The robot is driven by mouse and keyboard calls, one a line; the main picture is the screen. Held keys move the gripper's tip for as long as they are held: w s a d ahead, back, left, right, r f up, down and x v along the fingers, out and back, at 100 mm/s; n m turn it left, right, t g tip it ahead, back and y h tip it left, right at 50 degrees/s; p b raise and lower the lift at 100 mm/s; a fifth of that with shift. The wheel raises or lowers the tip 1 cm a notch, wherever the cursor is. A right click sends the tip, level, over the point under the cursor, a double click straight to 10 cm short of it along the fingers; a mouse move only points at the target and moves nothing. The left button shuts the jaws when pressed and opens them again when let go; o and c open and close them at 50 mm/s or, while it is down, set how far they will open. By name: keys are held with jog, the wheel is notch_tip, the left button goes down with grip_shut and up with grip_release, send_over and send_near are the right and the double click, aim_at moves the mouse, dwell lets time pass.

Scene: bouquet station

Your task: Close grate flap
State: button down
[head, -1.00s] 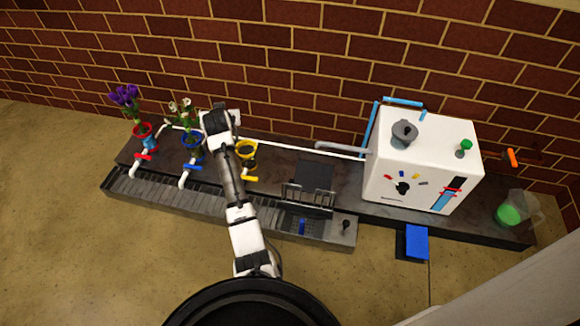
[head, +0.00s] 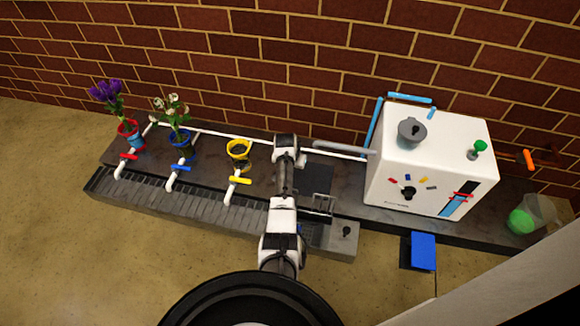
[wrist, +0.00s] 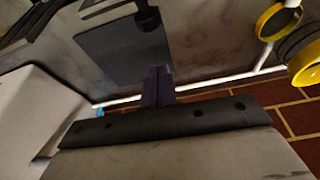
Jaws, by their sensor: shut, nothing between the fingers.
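A dark flat square panel (head: 318,178) lies on the bench to the right of my arm in the head view. In front of it is a barred metal grate piece (head: 323,207), partly hidden by my arm; I take it as the grate flap, and it seems to stand raised. The wrist view shows the dark panel (wrist: 105,50) beyond my fingers, with dark bars (wrist: 28,22) at the upper left. My gripper (wrist: 158,72) is shut and empty, seen near the panel's edge. In the head view my arm hides the fingers.
A white machine (head: 425,165) with a grey pipe (head: 343,147) stands to the right. The yellow ring holder (head: 239,150), blue pot (head: 179,143) and red pot (head: 129,134) stand to the left, with a white pipe (head: 215,134) behind. A blue pedal (head: 423,251) is at the front right.

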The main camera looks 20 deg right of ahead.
jog(key=shift+s+a+f, duration=1.05)
jog(key=shift+s+f, duration=0.1)
jog(key=shift+s, duration=0.1)
